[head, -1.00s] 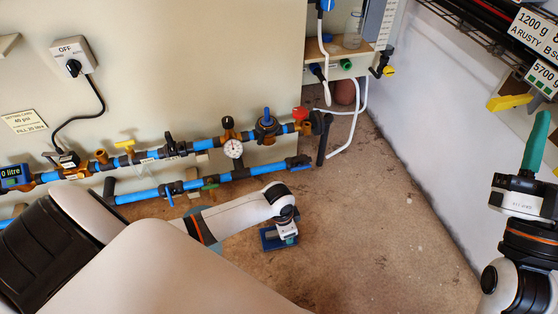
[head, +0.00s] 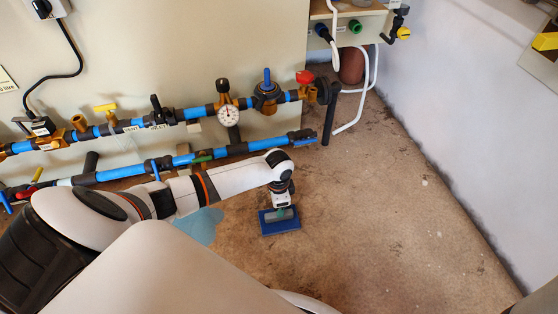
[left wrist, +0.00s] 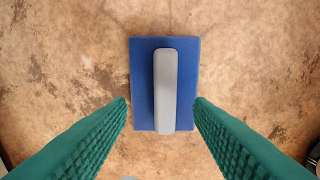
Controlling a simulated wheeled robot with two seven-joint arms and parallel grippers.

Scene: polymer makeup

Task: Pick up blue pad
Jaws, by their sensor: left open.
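The blue pad (head: 267,229) lies flat on the brown floor in front of the pipes. In the left wrist view the blue pad (left wrist: 142,70) is a rectangle with a grey bar-shaped handle (left wrist: 165,85) standing along its middle. My left gripper (head: 284,212) is above the pad, pointing down. In the left wrist view the green ridged fingers of my left gripper (left wrist: 161,104) are open, one on each side of the handle, with nothing between them gripped. Their height above the pad is hard to tell. My right gripper is out of view.
Blue pipes (head: 240,150) with valves and a gauge (head: 228,115) run along the panel behind my left arm. A pale blue patch (head: 203,226) lies on the floor left of the pad. The floor (head: 390,220) to the right is clear up to the white wall (head: 480,150).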

